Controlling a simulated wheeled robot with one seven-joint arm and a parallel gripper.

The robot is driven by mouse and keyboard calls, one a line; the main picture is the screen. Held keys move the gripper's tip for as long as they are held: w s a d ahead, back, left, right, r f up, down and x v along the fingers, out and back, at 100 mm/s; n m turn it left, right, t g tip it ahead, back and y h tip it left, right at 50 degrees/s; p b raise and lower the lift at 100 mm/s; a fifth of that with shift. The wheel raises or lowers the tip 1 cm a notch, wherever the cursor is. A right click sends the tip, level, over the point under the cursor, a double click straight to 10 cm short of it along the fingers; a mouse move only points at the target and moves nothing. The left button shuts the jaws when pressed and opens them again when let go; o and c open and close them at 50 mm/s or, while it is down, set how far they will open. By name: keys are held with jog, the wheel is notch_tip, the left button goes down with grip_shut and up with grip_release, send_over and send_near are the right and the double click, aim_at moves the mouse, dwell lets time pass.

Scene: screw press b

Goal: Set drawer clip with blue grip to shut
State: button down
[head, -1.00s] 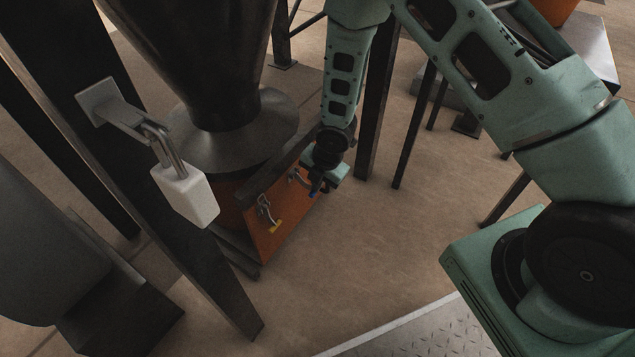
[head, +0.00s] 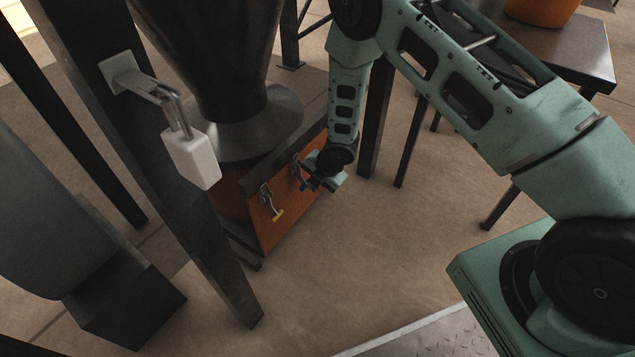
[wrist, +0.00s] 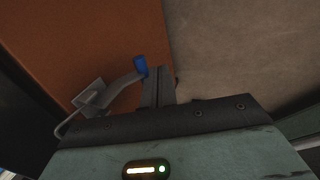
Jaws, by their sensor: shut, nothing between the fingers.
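The clip with the blue grip is on the orange drawer front (head: 267,231). In the wrist view its blue grip (wrist: 140,66) stands at the end of a bent metal lever that rises from a bracket (wrist: 90,95) on the orange panel. My gripper (wrist: 158,86) is shut and empty, its fingertips right beside the blue grip; I cannot tell whether they touch.
A dark hopper with a flared collar (head: 255,125) stands above the drawer. A dark slanted post (head: 185,215) and a hanging white block on a bracket (head: 191,160) are at the left. The brown floor in front is clear.

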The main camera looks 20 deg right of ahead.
jog(key=shift+w+a+f, duration=0.1)
jog(key=shift+w+f, duration=0.05)
jog(key=shift+f, duration=0.1)
dwell(0.3)
jog(key=shift+r, duration=0.1)
